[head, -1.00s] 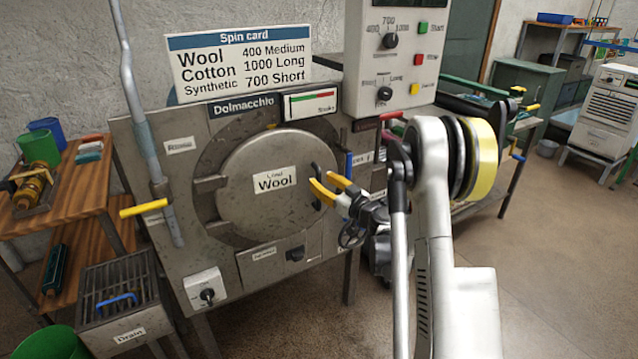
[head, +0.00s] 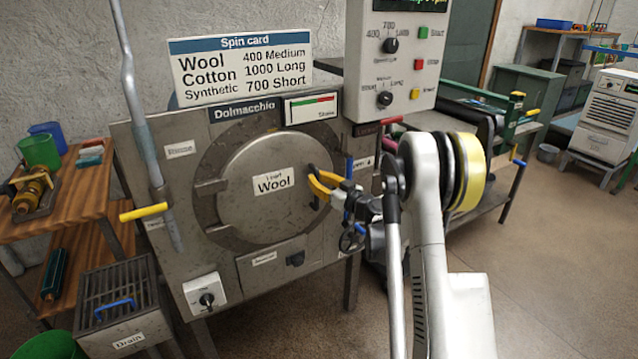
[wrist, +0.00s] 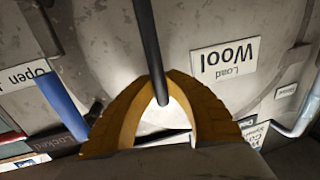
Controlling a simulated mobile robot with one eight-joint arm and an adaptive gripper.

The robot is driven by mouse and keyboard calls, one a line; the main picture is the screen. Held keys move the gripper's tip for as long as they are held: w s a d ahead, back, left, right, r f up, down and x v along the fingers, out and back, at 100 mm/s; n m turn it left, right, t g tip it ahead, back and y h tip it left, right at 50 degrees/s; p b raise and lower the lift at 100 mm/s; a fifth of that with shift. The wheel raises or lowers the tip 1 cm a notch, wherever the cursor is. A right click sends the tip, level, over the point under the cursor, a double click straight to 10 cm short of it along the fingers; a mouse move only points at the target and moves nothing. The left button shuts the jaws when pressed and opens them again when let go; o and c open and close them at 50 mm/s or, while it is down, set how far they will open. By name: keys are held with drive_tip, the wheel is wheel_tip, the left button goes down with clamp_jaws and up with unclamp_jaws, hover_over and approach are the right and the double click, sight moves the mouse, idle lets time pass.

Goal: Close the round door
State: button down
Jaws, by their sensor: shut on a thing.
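The round door (head: 258,212) is a grey metal disc with a "Load Wool" label and hinges on its left. It lies close to the ring on the front of the Dolmacchio machine (head: 180,215); whether it is fully seated I cannot tell. My gripper (head: 318,183) is at the door's right edge, its yellow fingers closed around the dark bar handle (head: 312,172). The wrist view shows the bar (wrist: 148,45) between the fingertips (wrist: 160,95), with the door's face (wrist: 110,50) behind. A blue lever (head: 349,166) stands just right of the door; it also shows in the wrist view (wrist: 62,107).
"Open" (wrist: 25,75) and "Locked" labels sit near the blue lever. A control box (head: 400,60) with knobs and buttons hangs at upper right. A grey pipe with a yellow handle (head: 143,212) stands left of the door. A drain box (head: 115,300) is at lower left. Floor at right is open.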

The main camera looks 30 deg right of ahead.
drive_tip(key=shift+w, duration=0.35)
drive_tip(key=c, duration=1.4)
unclamp_jaws()
drive_tip(key=shift+d, duration=0.15)
drive_tip(key=shift+s, duration=0.1)
drive_tip(key=v, duration=1.2)
